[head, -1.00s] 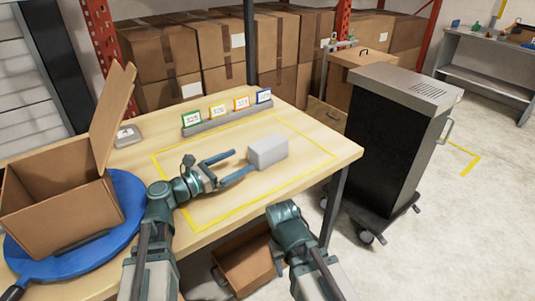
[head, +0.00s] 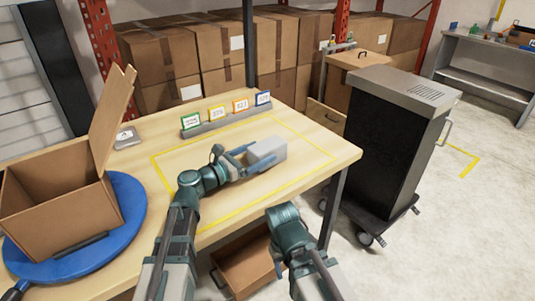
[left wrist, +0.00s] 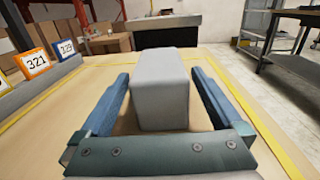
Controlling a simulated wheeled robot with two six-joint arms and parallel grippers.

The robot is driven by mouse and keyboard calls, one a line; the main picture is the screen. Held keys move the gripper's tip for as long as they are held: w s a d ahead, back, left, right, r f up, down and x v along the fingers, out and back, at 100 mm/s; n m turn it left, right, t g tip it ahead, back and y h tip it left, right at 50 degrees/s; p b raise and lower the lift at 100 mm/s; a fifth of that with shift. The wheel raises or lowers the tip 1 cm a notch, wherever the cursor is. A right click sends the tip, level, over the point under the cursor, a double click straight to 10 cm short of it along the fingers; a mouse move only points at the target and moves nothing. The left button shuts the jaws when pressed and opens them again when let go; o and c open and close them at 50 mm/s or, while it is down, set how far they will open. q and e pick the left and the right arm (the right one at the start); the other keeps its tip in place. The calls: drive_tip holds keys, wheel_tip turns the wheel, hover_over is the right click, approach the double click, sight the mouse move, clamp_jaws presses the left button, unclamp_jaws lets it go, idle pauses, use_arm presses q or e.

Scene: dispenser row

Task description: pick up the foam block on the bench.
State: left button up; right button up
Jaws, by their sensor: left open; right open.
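The light grey foam block (head: 267,152) lies on the wooden bench (head: 225,228) inside a yellow taped outline. It also shows in the left wrist view (left wrist: 160,90), between two blue fingers. My left gripper (head: 243,158) is open around the near part of the block. In the left wrist view a gap shows between each finger and the block's sides, so the fingers do not appear to touch it. My right arm shows in front of the bench's near edge. Its right gripper's fingers are not visible in the head view.
An open cardboard box (head: 60,205) stands on a blue turntable (head: 128,205) at the left. A strip of numbered cards (head: 227,118) runs along the bench behind the block. A small grey device (head: 127,137) lies behind the box. A black cabinet on wheels (head: 390,150) stands right of the bench.

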sight(268, 149)
use_arm(q)
drive_tip(key=x, duration=0.3)
drive_tip(key=shift+w+d, duration=0.25)
drive_tip(key=shift+d, duration=0.1)
drive_tip(key=c, duration=1.2)
